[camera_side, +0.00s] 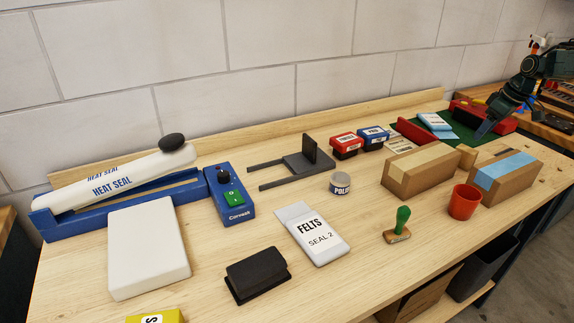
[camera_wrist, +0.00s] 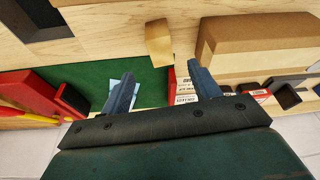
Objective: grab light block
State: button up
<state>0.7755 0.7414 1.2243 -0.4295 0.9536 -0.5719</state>
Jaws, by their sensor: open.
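The light block (camera_side: 467,156) is a small tan wooden piece on the bench, by the right end of a taped cardboard box (camera_side: 420,172). In the wrist view the light block (camera_wrist: 158,42) lies beyond my fingertips, between their lines, near the green mat's edge. My gripper (camera_side: 485,130) is over the mat area at the right back, apart from the block. In the wrist view my gripper (camera_wrist: 160,69) has its two blue-grey fingers spread with nothing held between them.
The cardboard box (camera_wrist: 262,42) is close beside the block in the wrist view. A second box with blue tape (camera_side: 502,178) and a red cup (camera_side: 464,202) stand nearby. The green mat (camera_wrist: 75,72) carries a pale blue packet (camera_side: 435,122). A red bin (camera_wrist: 38,93) is at the left.

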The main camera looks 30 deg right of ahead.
aim_at(468, 149)
jog(key=x, duration=0.6)
jog(key=shift+f, duration=0.25)
jog(key=shift+x, duration=2.6)
jog(key=shift+a, duration=0.1)
jog(key=shift+r, duration=0.1)
jog(key=c, duration=1.1)
jog(key=shift+r, duration=0.15)
